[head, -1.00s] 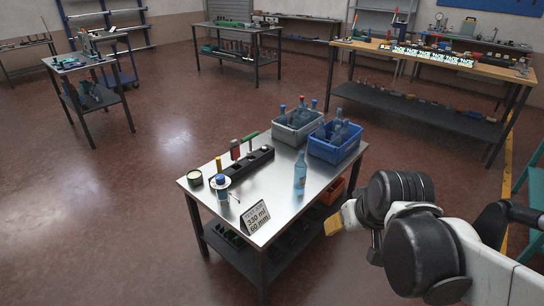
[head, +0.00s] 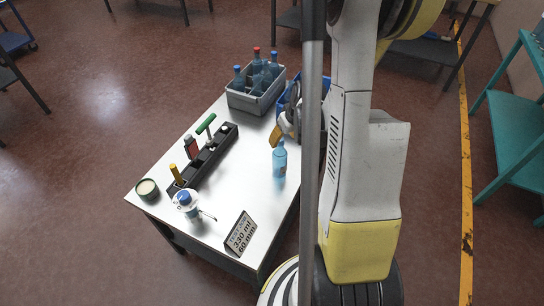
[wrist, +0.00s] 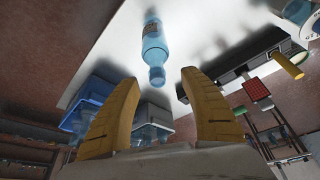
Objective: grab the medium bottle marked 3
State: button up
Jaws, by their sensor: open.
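A light-blue bottle (head: 279,160) stands upright on the steel table (head: 232,185) near its right edge. In the wrist view the bottle (wrist: 155,48) is ahead of my gripper, its neck end towards me, with a brownish label. I cannot read a 3 on it. My gripper (wrist: 160,77) is open, its two yellow fingers apart with nothing held between them. In the head view a yellow finger (head: 275,137) shows just behind the bottle; the rest is partly hidden by my arm. More bottles (head: 258,68) stand in a grey crate (head: 247,104).
A blue crate (head: 284,97) is mostly hidden behind my arm. A black holder (head: 212,160) with tools, a round tin (head: 147,189), a blue-capped container (head: 186,204) and a card (head: 240,233) reading 330 ml, 60 mm are on the table. A teal stand (head: 515,145) is at right.

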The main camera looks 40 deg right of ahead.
aim_at(281, 144)
jog(key=b+x, duration=0.1)
jog(key=x, duration=0.1)
jog(key=b+x, duration=0.1)
jog(key=x, duration=0.2)
jog(key=b+x, duration=0.1)
jog(key=x, duration=0.1)
jog(key=shift+d+f, duration=0.35)
jog(key=shift+r, duration=0.1)
grip_shut()
